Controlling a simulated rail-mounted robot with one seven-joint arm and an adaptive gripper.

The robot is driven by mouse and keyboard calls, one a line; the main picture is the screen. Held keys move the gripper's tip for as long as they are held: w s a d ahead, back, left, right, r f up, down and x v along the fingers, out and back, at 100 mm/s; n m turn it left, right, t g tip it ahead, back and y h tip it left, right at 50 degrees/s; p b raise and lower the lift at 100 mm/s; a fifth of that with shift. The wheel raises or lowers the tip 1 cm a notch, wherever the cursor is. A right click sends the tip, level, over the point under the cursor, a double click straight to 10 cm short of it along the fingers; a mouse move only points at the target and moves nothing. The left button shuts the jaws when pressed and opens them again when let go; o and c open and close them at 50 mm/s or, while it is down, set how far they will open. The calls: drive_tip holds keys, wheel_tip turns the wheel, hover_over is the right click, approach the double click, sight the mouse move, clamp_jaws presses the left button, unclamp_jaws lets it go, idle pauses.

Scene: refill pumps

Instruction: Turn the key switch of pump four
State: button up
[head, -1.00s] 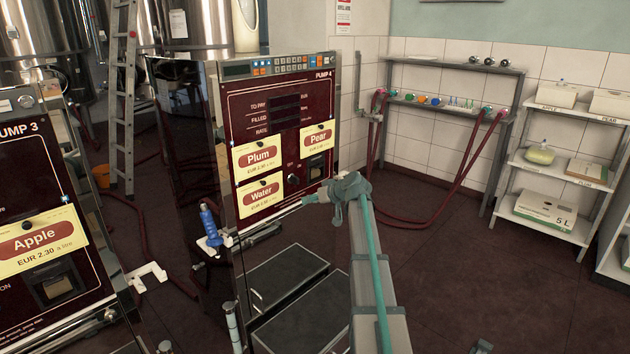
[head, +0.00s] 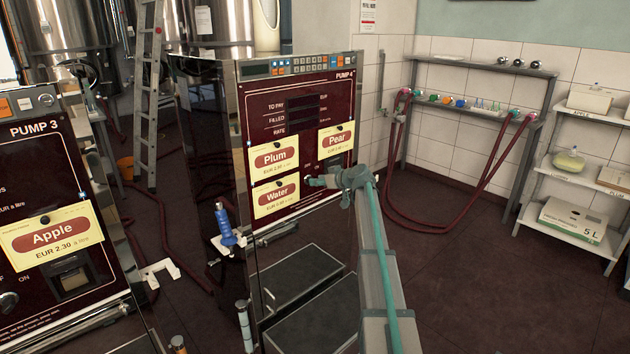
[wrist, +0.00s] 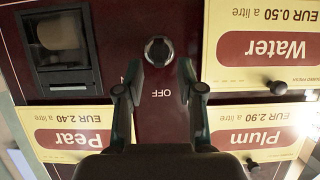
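Pump four (head: 262,110) has a dark red panel lettered PUMP 4. Its key switch (wrist: 158,50) is a dark round knob with a light rim, beside the OFF lettering in the upside-down wrist view. My gripper (wrist: 158,72) is open, with one finger on each side of the picture just below the switch. The fingers hold nothing, and I cannot tell whether they touch the panel. In the head view my gripper (head: 313,182) is at the panel between the Water card (head: 276,197) and the Pear card (head: 336,139), covering most of the switch area.
The Plum card (head: 273,158) hangs above the Water card. A dark slot unit (wrist: 62,42) lies left of the switch in the wrist view. Pump 3 (head: 45,180) stands at the left. A blue nozzle (head: 225,228) hangs at the pump's side. Floor on the right is open.

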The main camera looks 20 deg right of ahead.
drive_tip(key=shift+x, duration=1.4)
clamp_jaws()
